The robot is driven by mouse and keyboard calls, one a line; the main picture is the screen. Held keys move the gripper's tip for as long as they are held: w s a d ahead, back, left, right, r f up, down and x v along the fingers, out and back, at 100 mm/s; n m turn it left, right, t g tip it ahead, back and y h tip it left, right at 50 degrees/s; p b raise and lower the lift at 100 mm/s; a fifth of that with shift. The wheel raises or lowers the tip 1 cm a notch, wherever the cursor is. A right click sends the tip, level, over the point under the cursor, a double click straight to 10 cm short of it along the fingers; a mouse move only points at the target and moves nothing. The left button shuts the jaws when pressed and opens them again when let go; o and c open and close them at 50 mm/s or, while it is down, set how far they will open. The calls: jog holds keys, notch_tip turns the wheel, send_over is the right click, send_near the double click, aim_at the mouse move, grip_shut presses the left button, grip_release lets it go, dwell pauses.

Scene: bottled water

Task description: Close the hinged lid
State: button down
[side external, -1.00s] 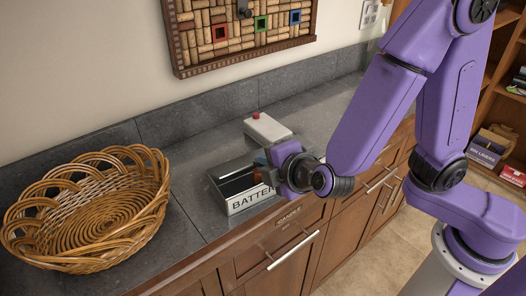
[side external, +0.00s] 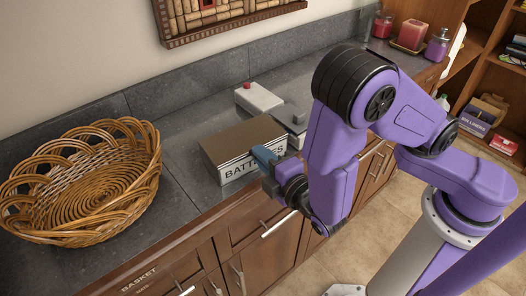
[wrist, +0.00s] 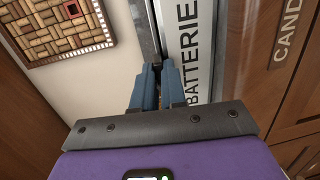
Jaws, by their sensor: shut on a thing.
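The box labelled BATTERIES (side external: 234,171) stands on the dark grey counter, and its white front also shows in the wrist view (wrist: 188,45). Its brown lid (side external: 240,139) covers the top and looks flat; whether a thin gap remains cannot be told. The fingers hide the exact contact. The inside of the box is hidden.
A wicker basket (side external: 85,185) stands at the left of the counter. A light box with a red button (side external: 259,97) and a grey object (side external: 292,114) are behind the battery box. Candles (side external: 410,35) stand at the far right. A framed cork board hangs on the wall.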

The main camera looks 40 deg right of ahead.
jog(key=shift+d+f, duration=0.1)
jog(key=shift+f, duration=0.3)
jog(key=c, duration=1.2)
grip_release()
jog(key=shift+s+r, duration=0.1)
jog(key=shift+s, duration=0.3)
jog(key=s+a+r, duration=0.1)
jog(key=s, duration=1)
jog(key=shift+a+r, duration=0.15)
